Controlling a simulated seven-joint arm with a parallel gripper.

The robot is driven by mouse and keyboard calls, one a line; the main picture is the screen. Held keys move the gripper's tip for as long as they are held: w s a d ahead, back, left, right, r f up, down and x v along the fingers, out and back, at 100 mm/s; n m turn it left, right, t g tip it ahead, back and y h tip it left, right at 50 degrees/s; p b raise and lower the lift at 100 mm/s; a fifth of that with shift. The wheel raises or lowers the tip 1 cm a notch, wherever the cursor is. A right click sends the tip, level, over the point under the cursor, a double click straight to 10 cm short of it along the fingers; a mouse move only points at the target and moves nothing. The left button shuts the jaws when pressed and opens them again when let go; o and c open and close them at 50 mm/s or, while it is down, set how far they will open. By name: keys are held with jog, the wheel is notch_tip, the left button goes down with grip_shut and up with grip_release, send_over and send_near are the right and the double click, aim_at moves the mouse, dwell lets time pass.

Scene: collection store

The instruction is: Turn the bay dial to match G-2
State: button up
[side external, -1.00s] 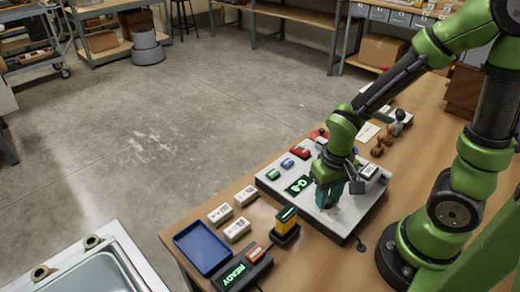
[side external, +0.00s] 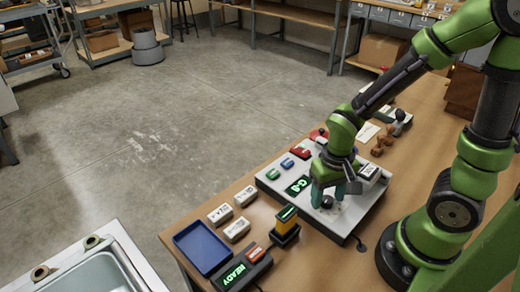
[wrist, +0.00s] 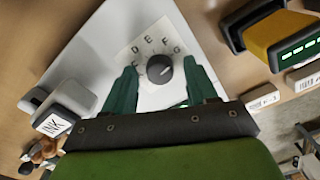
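The bay dial (side external: 327,202) is a round black knob on the pale sloped panel (side external: 347,215). The wrist view shows the dial (wrist: 159,69) with letters, D, E and G among them, on a light plate around it. Its pointer direction is hard to read. A green-lit display (side external: 299,186) on the panel shows G and a digit too small to read surely. My gripper (side external: 330,190) is open above the dial. In the wrist view its teal fingers stand apart on either side of the knob, with gaps, holding nothing.
Red, green and blue controls (side external: 300,152) sit along the panel's far side. A yellow device (side external: 285,221), a READY display box (side external: 241,270), white labelled blocks (side external: 237,229) and a blue tray (side external: 202,247) lie left of the panel.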

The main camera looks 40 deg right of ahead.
aim_at(324, 198)
notch_tip(324, 198, up, 17)
dwell(0.7)
jog(key=r+t, duration=0.1)
jog(key=t, duration=0.1)
jog(key=r+t+y, duration=0.1)
jog(key=t, duration=0.1)
jog(key=w+r+n+t+y, duration=0.1)
jog(key=t, duration=0.2)
jog(key=shift+a, duration=0.4)
